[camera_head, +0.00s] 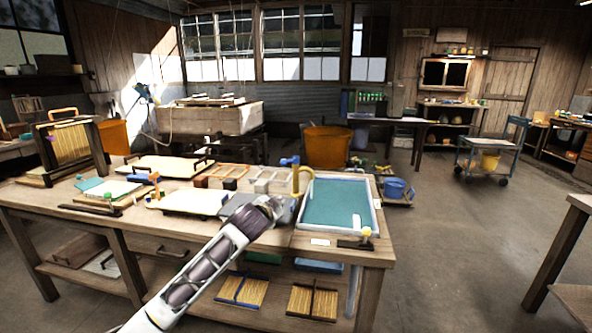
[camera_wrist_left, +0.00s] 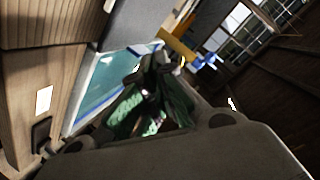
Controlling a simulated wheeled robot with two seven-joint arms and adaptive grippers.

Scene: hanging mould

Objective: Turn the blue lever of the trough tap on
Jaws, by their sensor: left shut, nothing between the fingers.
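The trough tap (camera_head: 303,182) is a yellow curved spout at the back left corner of the trough (camera_head: 376,212), which holds teal water. Its blue lever (camera_head: 290,161) sticks out at the top left of the spout. In the left wrist view the blue lever (camera_wrist_left: 207,62) shows beyond the fingers, beside the yellow tap (camera_wrist_left: 178,48). My left gripper (camera_head: 284,208) is just left of the trough, lower and nearer than the lever. Its dark green fingers (camera_wrist_left: 150,88) are shut and empty, apart from the lever in the picture. My right gripper is out of view.
The workbench (camera_head: 330,251) carries white trays (camera_head: 195,202) and small moulds (camera_head: 232,172) left of the trough. A yellow-knobbed black fitting (camera_head: 357,244) sits at its front edge.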

